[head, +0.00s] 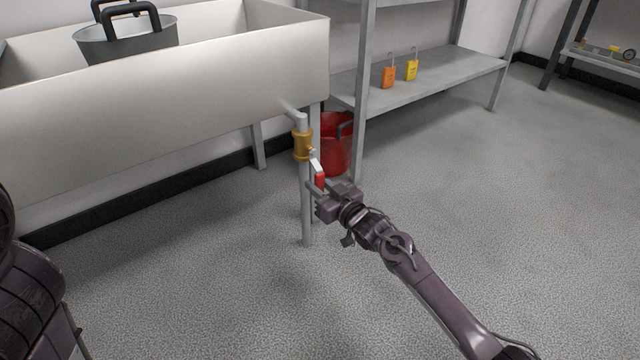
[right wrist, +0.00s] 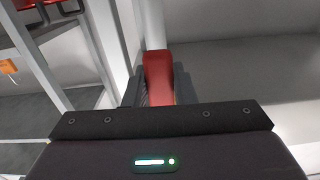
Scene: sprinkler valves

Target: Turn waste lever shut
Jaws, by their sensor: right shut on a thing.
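The waste lever (head: 319,176) has a red grip and hangs down beside the brass valve body (head: 302,144) on the grey vertical pipe under the sink. My right gripper (head: 322,190) is at the lower end of the lever, shut on its red grip. In the right wrist view the red lever grip (right wrist: 158,75) stands between the two fingers (right wrist: 160,92). The fingers partly cover the grip's lower part. My left gripper is not in view.
The white sink (head: 200,85) holds a grey bucket (head: 125,40). A red bucket (head: 335,150) stands behind the pipe (head: 307,220). The floor at right is clear.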

